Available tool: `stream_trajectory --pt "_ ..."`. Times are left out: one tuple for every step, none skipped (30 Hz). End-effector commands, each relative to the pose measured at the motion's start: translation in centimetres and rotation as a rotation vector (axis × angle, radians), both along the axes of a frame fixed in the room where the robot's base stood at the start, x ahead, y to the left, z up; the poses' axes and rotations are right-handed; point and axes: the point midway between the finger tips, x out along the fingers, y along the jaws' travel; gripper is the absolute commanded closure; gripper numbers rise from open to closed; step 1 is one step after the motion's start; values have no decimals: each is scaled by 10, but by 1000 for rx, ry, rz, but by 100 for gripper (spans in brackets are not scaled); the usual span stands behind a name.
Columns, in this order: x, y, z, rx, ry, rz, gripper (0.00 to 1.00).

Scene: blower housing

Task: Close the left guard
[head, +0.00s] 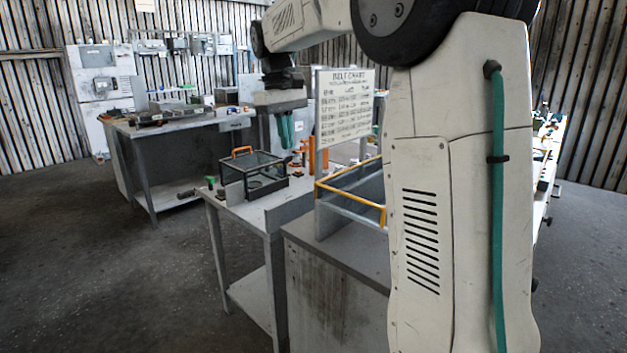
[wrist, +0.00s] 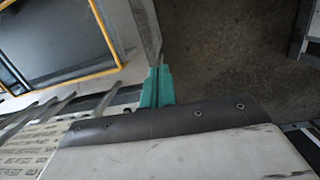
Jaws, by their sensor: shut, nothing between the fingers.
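My gripper (head: 285,130) hangs pointing down above the bench, with its green fingers shut and empty. In the wrist view the fingers (wrist: 157,88) are together beside the end of an upright grey panel (wrist: 146,30); I cannot tell whether they touch it. A yellow-railed grey frame (head: 350,203) stands on the near cabinet, right of my gripper and partly hidden by my arm. Its yellow rail (wrist: 104,32) also shows in the wrist view. A clear-sided box (head: 252,175) with an orange handle sits below and left of my gripper. I cannot tell which part is the left guard.
A printed chart board (head: 344,106) stands just right of my gripper. Another workbench (head: 180,124) is at the back left. The floor (head: 110,260) at left is clear.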

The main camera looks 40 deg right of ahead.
Motion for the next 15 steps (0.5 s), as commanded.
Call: stream_trajectory --pt "25 -19 -8 3 23 0 100" --pt "37 -28 -11 3 33 4 100" --pt "52 -41 -15 5 47 9 100" --pt "62 -50 -20 6 56 11 100" --pt "71 -59 -24 9 67 16 100" --pt "82 -69 -29 11 76 19 100" --pt "89 -77 -34 13 85 21 100" --pt "95 -84 -38 15 92 24 100" --pt "103 -92 -43 17 99 26 100" --pt "107 -97 -46 19 106 29 100" --pt "111 -102 -50 21 111 30 100" --pt "115 -108 -53 21 115 32 100" --pt "118 -111 -55 22 118 33 100" --pt "119 -113 -57 23 119 33 100" --pt "121 -115 -59 24 123 35 100"
